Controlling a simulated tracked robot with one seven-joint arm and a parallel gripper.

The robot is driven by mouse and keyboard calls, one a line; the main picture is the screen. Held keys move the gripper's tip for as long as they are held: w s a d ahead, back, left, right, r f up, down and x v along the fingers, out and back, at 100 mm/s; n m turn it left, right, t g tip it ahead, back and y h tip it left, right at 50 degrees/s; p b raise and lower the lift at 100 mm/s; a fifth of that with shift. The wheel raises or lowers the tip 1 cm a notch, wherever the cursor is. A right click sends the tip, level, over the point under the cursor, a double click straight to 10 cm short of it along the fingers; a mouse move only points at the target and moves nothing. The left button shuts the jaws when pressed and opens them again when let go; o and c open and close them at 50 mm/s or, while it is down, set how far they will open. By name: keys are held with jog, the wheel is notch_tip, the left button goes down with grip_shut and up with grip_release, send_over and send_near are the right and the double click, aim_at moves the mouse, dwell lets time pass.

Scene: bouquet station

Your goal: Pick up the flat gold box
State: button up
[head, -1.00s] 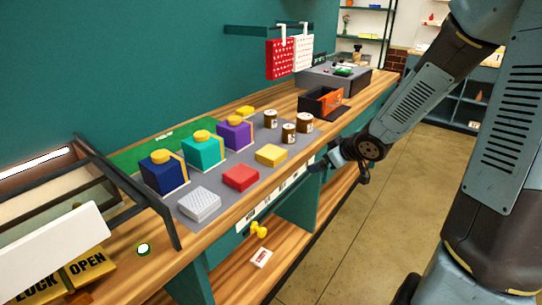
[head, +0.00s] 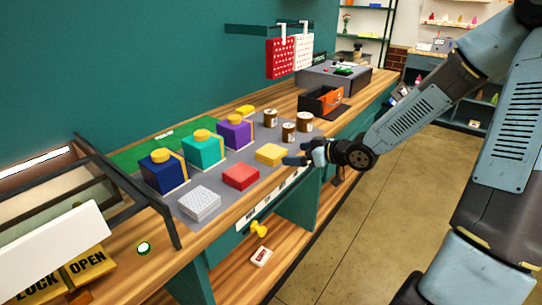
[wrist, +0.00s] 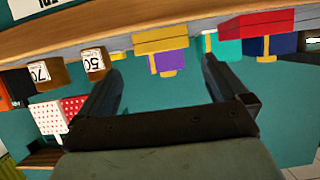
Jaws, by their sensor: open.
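The flat gold box (head: 271,154) lies on the grey mat on the counter, near the front edge, between the red box and the cans. My gripper (head: 296,156) is open and empty, just right of the box at the counter's front edge. In the wrist view, which is upside down, the gold box (wrist: 160,38) shows ahead between the spread fingers (wrist: 162,85), with a gap left. The purple box (wrist: 166,63) is behind it. I cannot tell from the head view whether a fingertip touches the box.
A red box (head: 241,177) and a white box (head: 199,204) lie to the left. Navy (head: 164,174), teal (head: 203,150) and purple (head: 234,134) boxes stand behind. Brown cans (head: 289,133) stand close by on the right. Another yellow block (head: 245,111) lies at the back.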

aim_at(278, 153)
jog(key=shift+x, duration=4.8)
jog(key=shift+a+r, duration=0.1)
jog(key=c, duration=0.9)
